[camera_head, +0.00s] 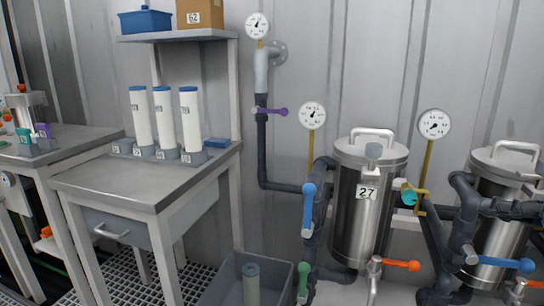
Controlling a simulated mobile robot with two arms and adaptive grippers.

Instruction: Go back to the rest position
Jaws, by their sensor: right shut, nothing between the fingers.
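My right gripper (487,206) seems to be the dark shape reaching in from the right edge, in front of the right-hand steel vessel (500,238). It is shut and empty, and hard to tell apart from the dark pipes beside it. My left gripper is not in view. The middle steel vessel (345,222), with a label reading 27 (367,192), stands to the left of the right gripper with its lid on.
Pipes with a blue handle (309,206), an orange handle (400,265) and gauges (434,124) crowd the vessels. A workbench (140,175) with three white cylinders (191,120) stands left. A grey bin (225,290) with a tube (251,285) is on the floor.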

